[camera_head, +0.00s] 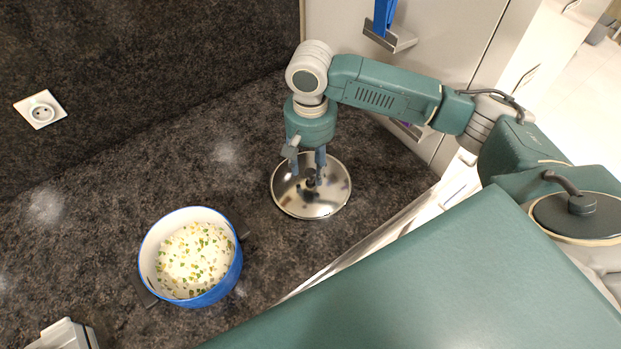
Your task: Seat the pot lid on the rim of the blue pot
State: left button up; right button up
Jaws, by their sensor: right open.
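The blue pot (219,291) stands on the dark counter at the lower left of the head view. It is uncovered and holds white food with green and yellow bits. The pot lid (325,204) is a shiny round disc with a dark knob, lying on the counter to the right of and behind the pot. My right gripper (308,177) points down over the lid. Its fingers are open at the knob, apparently one on each side; whether they touch it I cannot tell. My left gripper is not in view.
A grey object (66,336) is cut off at the lower left edge. A wall socket (40,109) is on the dark back wall. A light cabinet (440,50) with a blue item (384,15) stands behind my right arm. The counter between pot and lid is clear.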

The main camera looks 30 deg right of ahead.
jog(key=shift+f, duration=0.55)
grip_shut()
jog(key=shift+r, duration=0.1)
